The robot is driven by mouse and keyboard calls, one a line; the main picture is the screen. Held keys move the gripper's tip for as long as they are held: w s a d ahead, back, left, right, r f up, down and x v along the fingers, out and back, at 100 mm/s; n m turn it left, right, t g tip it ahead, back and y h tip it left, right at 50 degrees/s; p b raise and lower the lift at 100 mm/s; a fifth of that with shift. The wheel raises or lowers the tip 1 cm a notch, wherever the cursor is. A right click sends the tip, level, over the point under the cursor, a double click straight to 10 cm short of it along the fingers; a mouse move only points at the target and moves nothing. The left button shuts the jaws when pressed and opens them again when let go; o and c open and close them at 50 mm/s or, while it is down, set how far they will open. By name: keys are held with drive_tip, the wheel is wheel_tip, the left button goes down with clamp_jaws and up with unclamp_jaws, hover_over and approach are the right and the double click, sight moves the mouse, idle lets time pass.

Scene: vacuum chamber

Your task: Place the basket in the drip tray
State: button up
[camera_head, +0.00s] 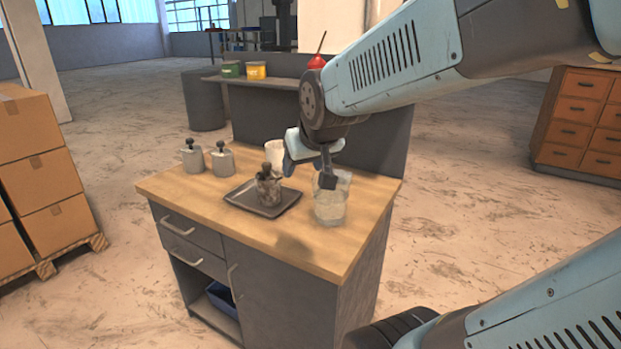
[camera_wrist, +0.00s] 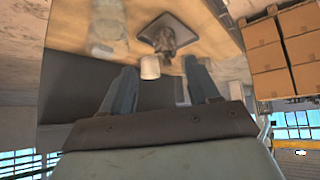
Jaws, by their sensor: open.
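The basket (camera_head: 269,190) is a small dark cylinder with a knobbed handle on top. It stands upright in the drip tray (camera_head: 239,198), a flat dark square tray on the wooden bench top. In the wrist view the basket (camera_wrist: 168,44) also sits within the tray (camera_wrist: 182,28), partly blurred. My gripper (camera_head: 309,168) is open and empty, above and to the right of the basket, close to the glass beaker. Its two fingers (camera_wrist: 160,84) are spread wide in the wrist view, with nothing between them that I can see gripped.
A clear glass beaker (camera_head: 330,205) stands right of the tray, under my gripper. A white cup (camera_head: 274,152) is behind the tray. Two grey lidded containers (camera_head: 222,160) stand at the left. A raised back panel (camera_head: 375,140) and shelf line the rear. The front bench top is clear.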

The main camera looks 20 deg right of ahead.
drive_tip(key=s+r+g, duration=0.1)
drive_tip(key=s+g, duration=0.1)
drive_tip(key=s, duration=0.9)
drive_tip(key=shift+r, duration=0.3)
drive_tip(key=shift+s, duration=0.15)
drive_tip(key=shift+c, duration=1.3)
drive_tip(key=shift+a, duration=0.1)
drive_tip(key=shift+c, duration=0.3)
